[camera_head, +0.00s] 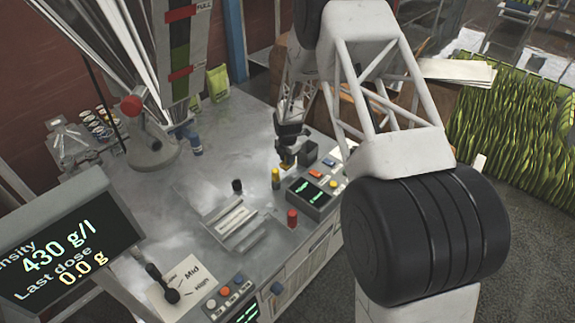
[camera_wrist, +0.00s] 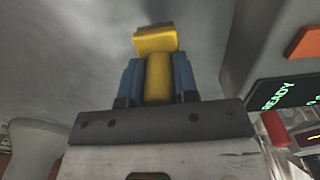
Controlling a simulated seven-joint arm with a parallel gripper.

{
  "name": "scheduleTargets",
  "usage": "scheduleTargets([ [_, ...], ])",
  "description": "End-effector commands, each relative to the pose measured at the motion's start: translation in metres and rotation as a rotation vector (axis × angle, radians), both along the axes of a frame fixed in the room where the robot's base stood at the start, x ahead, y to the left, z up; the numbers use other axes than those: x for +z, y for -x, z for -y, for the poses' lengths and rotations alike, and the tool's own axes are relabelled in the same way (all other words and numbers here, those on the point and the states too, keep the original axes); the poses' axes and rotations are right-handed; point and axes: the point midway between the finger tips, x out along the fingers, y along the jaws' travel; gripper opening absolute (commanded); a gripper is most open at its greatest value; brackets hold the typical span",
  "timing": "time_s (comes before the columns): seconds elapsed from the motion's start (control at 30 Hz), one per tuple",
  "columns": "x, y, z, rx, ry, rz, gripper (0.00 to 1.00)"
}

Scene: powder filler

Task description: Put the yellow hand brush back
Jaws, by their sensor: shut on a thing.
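My gripper (camera_wrist: 158,80) is shut on the yellow hand brush (camera_wrist: 157,42). In the wrist view its yellow handle sits between my two blue fingers, and a wider yellow block extends past the fingertips. In the head view my gripper (camera_head: 287,158) is over the right part of the grey worktop, with a small bit of yellow (camera_head: 287,166) showing at its tip. My gripper hides most of the brush there. I cannot tell whether the brush touches the worktop.
A dark block (camera_head: 308,153) stands just right of my gripper, beside a button panel (camera_head: 311,197). The worktop (camera_head: 225,130) left of my gripper is mostly clear.

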Motion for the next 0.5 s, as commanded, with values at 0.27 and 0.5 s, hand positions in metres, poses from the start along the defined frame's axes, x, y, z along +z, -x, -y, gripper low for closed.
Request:
scheduleTargets([
  [0.27, -0.024, 0.001, 0.000, 0.000, 0.001, -0.002, 0.00],
  [0.5, -0.037, 0.000, 0.000, 0.000, 0.000, 0.000, 0.00],
])
